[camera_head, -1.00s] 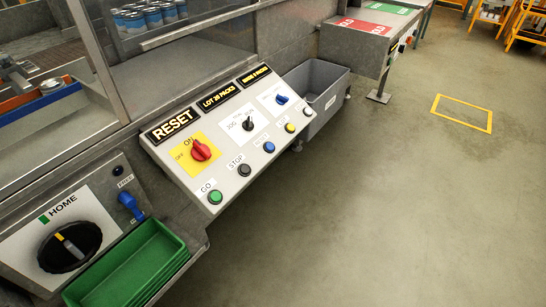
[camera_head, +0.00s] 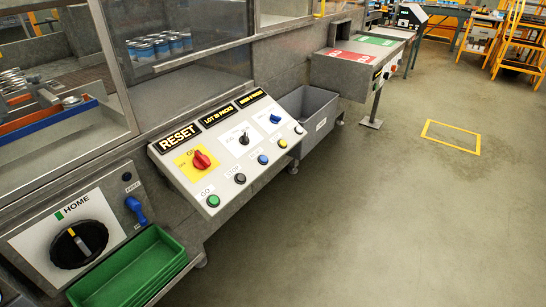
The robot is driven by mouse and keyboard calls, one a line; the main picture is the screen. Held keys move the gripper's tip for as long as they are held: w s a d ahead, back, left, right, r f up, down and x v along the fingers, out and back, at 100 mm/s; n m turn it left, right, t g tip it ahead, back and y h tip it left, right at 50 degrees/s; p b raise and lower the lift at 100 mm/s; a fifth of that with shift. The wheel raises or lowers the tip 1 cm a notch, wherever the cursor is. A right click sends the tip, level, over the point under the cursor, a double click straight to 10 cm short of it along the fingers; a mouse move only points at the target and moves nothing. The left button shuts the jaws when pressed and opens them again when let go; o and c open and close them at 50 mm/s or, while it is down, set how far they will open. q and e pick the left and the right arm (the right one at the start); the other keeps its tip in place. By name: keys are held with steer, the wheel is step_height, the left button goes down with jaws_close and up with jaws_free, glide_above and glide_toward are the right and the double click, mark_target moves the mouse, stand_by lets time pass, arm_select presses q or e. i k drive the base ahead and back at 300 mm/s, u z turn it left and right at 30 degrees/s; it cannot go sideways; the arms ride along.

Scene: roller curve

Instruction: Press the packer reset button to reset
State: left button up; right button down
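The sloped grey control panel (camera_head: 222,185) stands left of centre. A black RESET sign (camera_head: 179,137) is at its upper left, beside signs reading LOT 20 PACKS and a third, hard to read. Below RESET is a red rotary knob (camera_head: 202,160) on a yellow plate. The labels by the last three are too small to read. Neither gripper is in view.
A grey bin (camera_head: 318,105) and a red-and-green-topped table (camera_head: 352,60) stand beyond the panel. The floor (camera_head: 400,220) to the right is clear.

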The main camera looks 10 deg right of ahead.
mark_target(264, 159)
steer(key=z, duration=0.25)
steer(key=i, duration=1.1)
steer(key=u, duration=0.55)
